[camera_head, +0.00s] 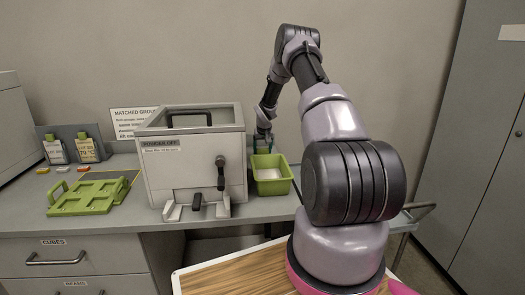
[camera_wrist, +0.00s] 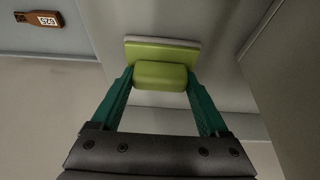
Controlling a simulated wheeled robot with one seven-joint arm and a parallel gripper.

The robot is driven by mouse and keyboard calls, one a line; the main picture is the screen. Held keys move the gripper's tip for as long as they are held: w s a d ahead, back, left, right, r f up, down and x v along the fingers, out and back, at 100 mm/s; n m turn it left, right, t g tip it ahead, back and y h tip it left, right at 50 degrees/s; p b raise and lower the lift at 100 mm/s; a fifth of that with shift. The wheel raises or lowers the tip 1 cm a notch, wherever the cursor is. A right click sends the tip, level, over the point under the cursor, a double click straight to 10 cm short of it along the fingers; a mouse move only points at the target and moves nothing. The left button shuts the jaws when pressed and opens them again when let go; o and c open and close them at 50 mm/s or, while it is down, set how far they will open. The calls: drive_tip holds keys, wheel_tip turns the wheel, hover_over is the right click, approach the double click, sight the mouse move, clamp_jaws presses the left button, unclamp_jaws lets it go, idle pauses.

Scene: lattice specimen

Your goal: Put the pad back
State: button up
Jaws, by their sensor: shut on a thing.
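My gripper (camera_head: 262,143) is at the end of the arm, beside the right wall of the grey box and above the back of the green bin (camera_head: 284,187). In the wrist view its two teal fingers (camera_wrist: 161,78) are shut on the sides of a yellow-green pad block (camera_wrist: 160,72). A wider yellow-green plate with a pale edge (camera_wrist: 162,40) shows beyond the block. The pad cannot be made out in the head view. The bin has a pale bottom or content (camera_head: 268,174); I cannot tell which.
A grey box (camera_head: 170,185) marked "POWDER OFF" with a black front lever stands left of the bin. A green tray-like frame (camera_head: 88,195) lies on the left counter, near two labelled holders (camera_head: 87,150). A brown tag marked 625 (camera_wrist: 38,18) shows in the wrist view.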

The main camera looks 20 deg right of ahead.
drive_tip(key=shift+f, duration=0.2)
drive_tip(key=o, duration=1.2)
drive_tip(key=shift+r, duration=0.1)
